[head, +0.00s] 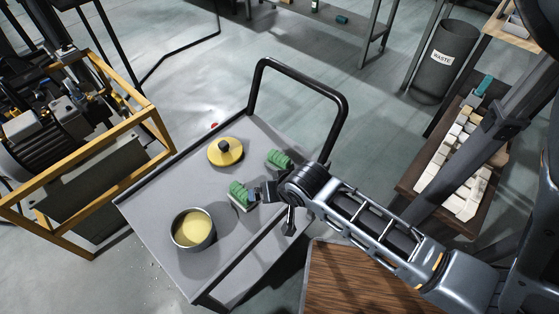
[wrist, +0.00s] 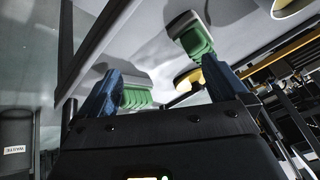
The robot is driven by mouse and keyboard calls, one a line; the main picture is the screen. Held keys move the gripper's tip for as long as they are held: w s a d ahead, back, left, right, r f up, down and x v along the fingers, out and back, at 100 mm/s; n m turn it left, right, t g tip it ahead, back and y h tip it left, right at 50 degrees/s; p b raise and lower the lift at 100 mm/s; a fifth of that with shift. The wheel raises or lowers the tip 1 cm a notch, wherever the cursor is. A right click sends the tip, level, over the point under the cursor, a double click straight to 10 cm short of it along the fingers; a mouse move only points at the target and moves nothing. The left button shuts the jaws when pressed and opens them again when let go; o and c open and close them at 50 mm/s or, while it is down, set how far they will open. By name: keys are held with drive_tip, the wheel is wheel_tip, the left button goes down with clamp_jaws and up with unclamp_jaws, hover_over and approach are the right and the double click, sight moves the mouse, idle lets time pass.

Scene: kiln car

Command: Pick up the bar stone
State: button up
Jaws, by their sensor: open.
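Two green ridged pieces on pale bases lie on the grey cart top, and I cannot tell for certain which is the bar stone. The nearer green piece (head: 239,191) is beside my gripper's tip; the farther green piece (head: 280,158) lies toward the cart handle. My gripper (head: 260,195) is open and empty over the cart. In the wrist view my gripper (wrist: 160,72) has its two blue fingers spread apart. One green piece (wrist: 135,97) shows by the left finger, the other green piece (wrist: 194,38) above and left of the right fingertip. Contact is not visible.
The cart (head: 160,198) also holds a yellow disc (head: 225,155) with a black knob and a pot (head: 193,241) of yellow material. A black handle (head: 343,115) rises at its far end. A waste bin (head: 443,65) and a yellow-framed machine (head: 60,190) stand apart.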

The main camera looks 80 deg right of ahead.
sight(279, 156)
drive_tip(key=d+m+g, duration=0.1)
drive_tip(key=d, duration=0.1)
drive_tip(key=w+d+m+g, duration=0.1)
drive_tip(key=d+m, duration=0.1)
drive_tip(key=d, duration=0.1)
drive_tip(key=w+d+f+m+y, duration=0.1)
drive_tip(key=d, duration=0.2)
drive_tip(key=shift+m+g, duration=0.4)
drive_tip(key=d+m, duration=0.1)
drive_tip(key=d, duration=0.1)
drive_tip(key=d+r+m+g+y, duration=0.1)
drive_tip(key=d+m, duration=0.1)
drive_tip(key=d+r+m+g+y, duration=0.1)
drive_tip(key=d, duration=0.1)
drive_tip(key=shift+s+m, duration=0.2)
drive_tip(key=shift+m, duration=0.1)
drive_tip(key=shift+s+d+r+m+y, duration=0.1)
drive_tip(key=shift+d+r+m+y, duration=0.15)
drive_tip(key=shift+d+y, duration=0.25)
drive_tip(key=shift+s+a+f, duration=0.1)
drive_tip(key=shift+s+f, duration=0.05)
drive_tip(key=shift+f, duration=3.7)
drive_tip(key=shift+c, duration=0.5)
drive_tip(key=c, duration=0.8)
wheel_tip(279, 156, up, 10)
drive_tip(key=shift+r+p, duration=0.1)
drive_tip(key=shift+p, duration=0.25)
